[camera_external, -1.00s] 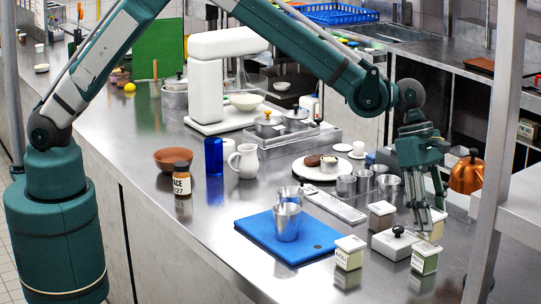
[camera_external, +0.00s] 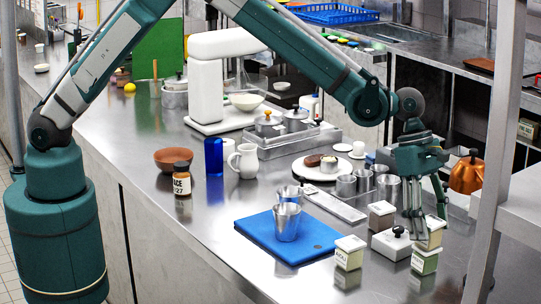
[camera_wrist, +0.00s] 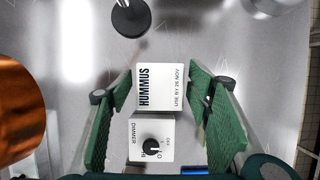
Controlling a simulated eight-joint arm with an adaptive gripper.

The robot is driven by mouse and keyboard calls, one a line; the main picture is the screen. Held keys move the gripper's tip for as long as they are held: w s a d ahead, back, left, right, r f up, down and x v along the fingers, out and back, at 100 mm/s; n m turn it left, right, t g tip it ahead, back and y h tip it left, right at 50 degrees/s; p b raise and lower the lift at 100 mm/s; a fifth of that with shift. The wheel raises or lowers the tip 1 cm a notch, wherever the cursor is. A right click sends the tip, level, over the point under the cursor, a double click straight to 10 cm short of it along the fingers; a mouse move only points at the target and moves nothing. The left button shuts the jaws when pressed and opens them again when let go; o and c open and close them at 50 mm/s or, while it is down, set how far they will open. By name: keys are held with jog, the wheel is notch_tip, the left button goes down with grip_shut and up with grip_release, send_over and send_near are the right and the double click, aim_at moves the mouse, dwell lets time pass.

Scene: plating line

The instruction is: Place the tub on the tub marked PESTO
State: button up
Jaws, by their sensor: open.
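The tub in my gripper's reach has a white lid reading HUMMUS (camera_wrist: 160,87); in the external view the same tub (camera_external: 431,234) shows between my fingers. It is directly above a green-filled tub with a pale lid (camera_external: 424,263), whose label is too small to read. The two look stacked, but I cannot tell whether they touch squarely. My gripper (camera_wrist: 166,108) is open, with a finger on either side of the hummus tub. The lower tub is hidden under it in the wrist view. No PESTO lettering is readable.
A box with a black knob (camera_external: 392,244) stands close to the left of the stack. Another pale-lidded tub (camera_external: 349,254) and a brown-grey tub (camera_external: 381,216) are nearby. A copper kettle (camera_external: 467,173) stands behind. The blue board (camera_external: 262,238) holds metal cups.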

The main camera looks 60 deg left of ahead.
jog(key=shift+r, duration=0.1)
jog(key=shift+r, duration=0.15)
jog(key=v, duration=1.2)
dwell(0.7)
jog(key=shift+a, duration=0.15)
